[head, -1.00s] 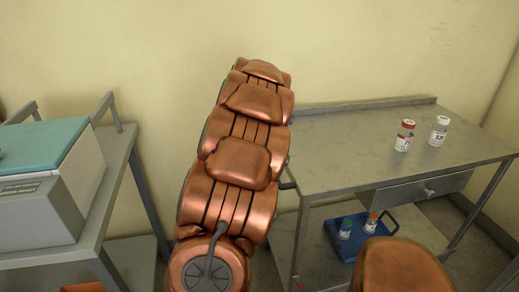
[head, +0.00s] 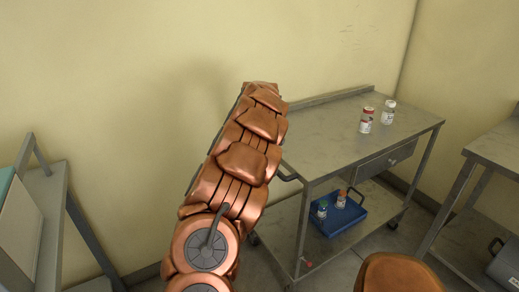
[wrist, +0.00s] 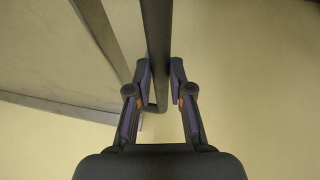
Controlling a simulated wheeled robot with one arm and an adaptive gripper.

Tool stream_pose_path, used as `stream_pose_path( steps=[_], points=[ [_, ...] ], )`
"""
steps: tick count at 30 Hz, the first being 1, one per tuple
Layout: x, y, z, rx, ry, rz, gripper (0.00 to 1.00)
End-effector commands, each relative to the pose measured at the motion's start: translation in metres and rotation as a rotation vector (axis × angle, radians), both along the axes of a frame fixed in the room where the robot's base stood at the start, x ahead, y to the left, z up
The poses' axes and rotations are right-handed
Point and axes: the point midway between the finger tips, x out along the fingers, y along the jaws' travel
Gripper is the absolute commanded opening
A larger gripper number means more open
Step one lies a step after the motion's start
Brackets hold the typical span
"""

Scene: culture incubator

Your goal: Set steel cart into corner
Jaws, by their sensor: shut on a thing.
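The steel cart (head: 325,140) stands in the middle right of the head view, with its back edge along the yellow wall. It has a flat top with a raised back lip, a drawer and a lower shelf. A bit of its handle (head: 289,178) shows at its left end. In the wrist view my gripper (wrist: 160,80) is shut on the dark handle bar (wrist: 157,40), one finger on each side. In the head view my copper-coloured arm hides my gripper.
A blue tray (head: 345,219) with two small bottles sits on the lower shelf. The room corner (head: 402,75) is behind the cart's far right end. A steel table (head: 498,148) stands at the right; a grey bench (head: 45,215) stands at the left. Bare floor lies between.

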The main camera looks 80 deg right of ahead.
Motion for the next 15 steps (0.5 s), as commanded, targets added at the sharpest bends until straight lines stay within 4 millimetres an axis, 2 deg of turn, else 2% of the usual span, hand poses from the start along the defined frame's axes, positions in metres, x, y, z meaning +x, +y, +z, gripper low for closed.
stream_pose_path(
  steps=[12,13,15],
  points=[
    [-0.0038,-0.0038,0.0005,-0.008,0.003,-0.002,0.00],
    [-0.0040,-0.0040,0.0006,-0.008,0.003,-0.002,0.23],
    [-0.0038,-0.0041,0.0007,-0.008,0.002,-0.002,0.31]
  ],
)
